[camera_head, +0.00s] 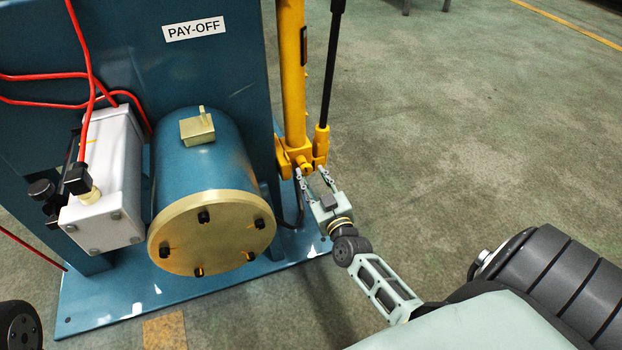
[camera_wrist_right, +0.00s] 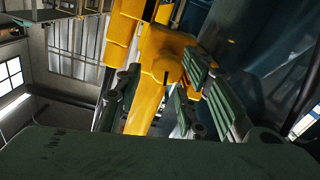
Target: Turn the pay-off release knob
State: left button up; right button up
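The pay-off stand is a blue machine with a white PAY-OFF label (camera_head: 194,29). A yellow post (camera_head: 291,75) stands at its right side, with a small yellow knob (camera_head: 305,164) low on its bracket. My right gripper (camera_head: 310,174) is just below and in front of this knob, its fingers pointing at it. In the right wrist view the fingers of my right gripper (camera_wrist_right: 165,90) are apart, with the rounded yellow knob (camera_wrist_right: 168,70) between or just beyond them. I cannot tell whether they touch it. My left gripper is not in view.
A blue cylinder with a brass end plate (camera_head: 211,239) and a grey box (camera_head: 106,185) with red hoses stand left of the gripper. The blue base plate (camera_head: 120,292) lies on the floor. A black rod (camera_head: 331,75) runs beside the post.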

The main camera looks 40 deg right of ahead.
jog(key=shift+x, duration=1)
jog(key=shift+c, duration=0.2)
grip_shut()
